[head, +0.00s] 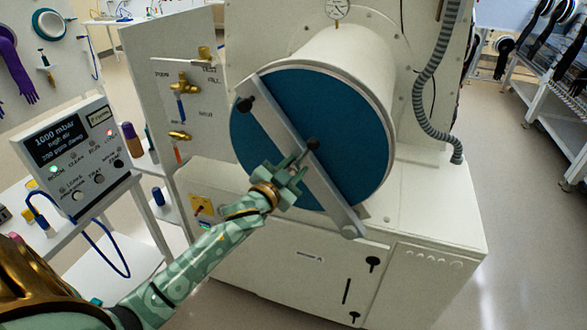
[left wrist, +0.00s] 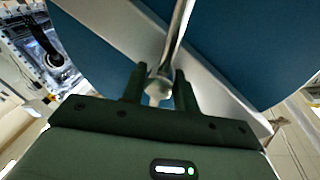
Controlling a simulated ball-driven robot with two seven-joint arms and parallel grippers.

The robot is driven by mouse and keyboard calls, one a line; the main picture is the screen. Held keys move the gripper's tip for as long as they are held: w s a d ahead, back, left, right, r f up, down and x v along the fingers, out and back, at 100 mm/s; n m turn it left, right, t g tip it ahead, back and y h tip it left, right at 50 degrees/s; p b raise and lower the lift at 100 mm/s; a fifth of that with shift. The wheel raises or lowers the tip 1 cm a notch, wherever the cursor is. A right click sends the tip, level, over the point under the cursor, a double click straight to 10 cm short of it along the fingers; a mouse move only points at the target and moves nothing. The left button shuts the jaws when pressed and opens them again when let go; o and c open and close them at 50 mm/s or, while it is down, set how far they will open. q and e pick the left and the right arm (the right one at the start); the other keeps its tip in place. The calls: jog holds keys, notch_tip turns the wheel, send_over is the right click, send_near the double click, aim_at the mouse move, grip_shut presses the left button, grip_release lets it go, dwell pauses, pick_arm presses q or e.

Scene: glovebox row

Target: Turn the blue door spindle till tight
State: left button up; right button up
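The blue round door (head: 355,120) closes the end of a white cylinder, with a grey bar (head: 290,145) slanting across it. My left gripper (head: 288,172) is at the door's centre, in front of the bar. In the left wrist view its two fingers (left wrist: 160,78) stand apart on either side of the rod's rounded end, with a small gap visible, so it looks open around it. My right gripper is out of view.
A control box with a display (head: 75,150) stands at the left. A panel with brass valves (head: 183,85) is beside the door. A grey corrugated hose (head: 422,95) hangs at the right. Floor at the right (head: 510,190) is clear.

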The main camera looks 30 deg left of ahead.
pick_arm(q)
grip_shut()
